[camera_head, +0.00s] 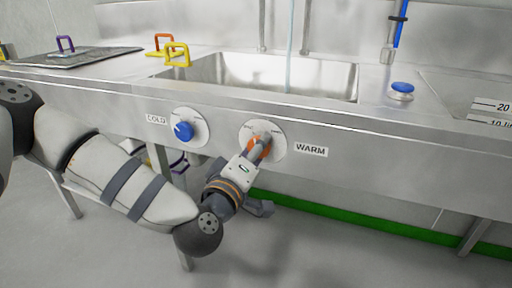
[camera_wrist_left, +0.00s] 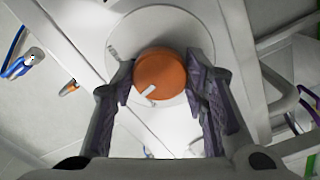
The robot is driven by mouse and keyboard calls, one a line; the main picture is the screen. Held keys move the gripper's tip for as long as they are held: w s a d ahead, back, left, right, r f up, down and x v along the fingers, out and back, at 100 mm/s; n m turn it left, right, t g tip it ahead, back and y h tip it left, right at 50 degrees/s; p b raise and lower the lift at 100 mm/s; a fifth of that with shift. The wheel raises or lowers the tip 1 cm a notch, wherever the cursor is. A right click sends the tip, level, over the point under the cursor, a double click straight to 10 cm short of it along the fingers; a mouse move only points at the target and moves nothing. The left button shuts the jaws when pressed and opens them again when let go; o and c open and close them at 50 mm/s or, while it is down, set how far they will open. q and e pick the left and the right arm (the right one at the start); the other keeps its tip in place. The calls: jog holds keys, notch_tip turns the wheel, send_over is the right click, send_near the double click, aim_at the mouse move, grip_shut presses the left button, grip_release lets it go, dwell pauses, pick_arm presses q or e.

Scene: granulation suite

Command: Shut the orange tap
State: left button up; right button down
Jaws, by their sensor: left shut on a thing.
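The orange tap (camera_head: 255,144) is a round knob on a white dial plate on the sink's steel front, left of the label WARM. In the left wrist view the orange tap (camera_wrist_left: 166,72) faces me, its white pointer mark towards the lower left. My left gripper (camera_head: 261,148) reaches it from below and hides part of it in the head view. In the left wrist view my left gripper (camera_wrist_left: 160,80) has one finger on each side of the knob and is shut on it. A thin pale-blue stream (camera_head: 289,45) falls into the sink. My right gripper is not in view.
A blue tap (camera_head: 184,131) labelled COLD sits left of the orange one. A blue button (camera_head: 402,88) stands on the counter. Yellow (camera_head: 177,54), orange and purple handles are at the back left. The sink basin (camera_head: 220,72) is above the taps.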

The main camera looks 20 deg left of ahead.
pick_arm(q)
jog(key=n, duration=0.5)
jog(key=shift+n, duration=0.4)
dwell(0.4)
jog(key=o, duration=1.1)
jog(key=shift+o, duration=0.2)
jog(key=s, duration=0.7)
jog(key=shift+s+a, duration=0.15)
jog(key=shift+s, duration=0.1)
jog(key=shift+r, duration=0.1)
